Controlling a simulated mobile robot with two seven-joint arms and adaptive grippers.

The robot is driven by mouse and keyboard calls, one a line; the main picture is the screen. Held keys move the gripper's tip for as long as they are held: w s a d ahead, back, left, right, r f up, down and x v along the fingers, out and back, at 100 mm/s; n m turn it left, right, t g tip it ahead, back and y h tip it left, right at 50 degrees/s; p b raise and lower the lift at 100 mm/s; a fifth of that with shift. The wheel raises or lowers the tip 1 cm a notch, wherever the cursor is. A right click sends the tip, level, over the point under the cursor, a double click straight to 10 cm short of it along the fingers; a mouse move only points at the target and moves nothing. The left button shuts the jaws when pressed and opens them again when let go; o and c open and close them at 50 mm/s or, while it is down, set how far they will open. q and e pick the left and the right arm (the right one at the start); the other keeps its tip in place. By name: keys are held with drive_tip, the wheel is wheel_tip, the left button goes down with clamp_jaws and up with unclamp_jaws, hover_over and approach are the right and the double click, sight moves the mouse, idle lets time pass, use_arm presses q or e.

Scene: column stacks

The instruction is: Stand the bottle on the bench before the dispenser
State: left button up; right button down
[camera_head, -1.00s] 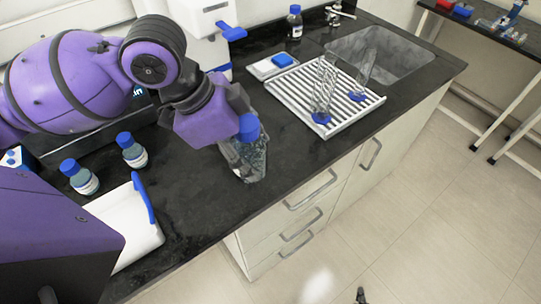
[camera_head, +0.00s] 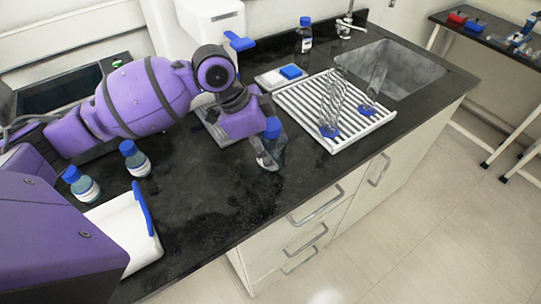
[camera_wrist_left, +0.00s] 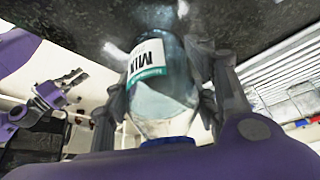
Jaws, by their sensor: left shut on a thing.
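The bottle (camera_head: 270,151), clear with a blue cap, is in my left gripper (camera_head: 256,143) at the middle of the black bench (camera_head: 205,205). In the left wrist view the bottle (camera_wrist_left: 160,78) shows its white and teal label between the two fingers. Its base is close to the bench top; I cannot tell whether it touches. The dispenser (camera_head: 212,22), white with a blue lever, stands behind my left arm, which partly hides it. The bottle is in front and to the right of it. My right gripper (camera_wrist_left: 62,90) shows small in the left wrist view, away from the bottle.
A white drying rack (camera_head: 300,104) with glassware stands right of the bottle, before the sink (camera_head: 410,72). Two blue-capped bottles (camera_head: 136,160) and a white tray with a blue handle (camera_head: 128,240) are at left. The bench front beside the bottle is clear.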

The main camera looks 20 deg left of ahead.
use_arm(q)
drive_tip(key=shift+w+f, duration=0.15)
drive_tip(key=shift+f, duration=0.75)
drive_tip(key=shift+w+f, duration=0.1)
drive_tip(key=shift+f, duration=0.8)
drive_tip(key=shift+f, duration=0.2)
drive_tip(key=o, duration=1.7)
drive_tip(key=shift+o, duration=0.2)
drive_tip(key=v, duration=1.2)
drive_tip(key=shift+r, duration=0.15)
drive_tip(key=shift+s, duration=0.1)
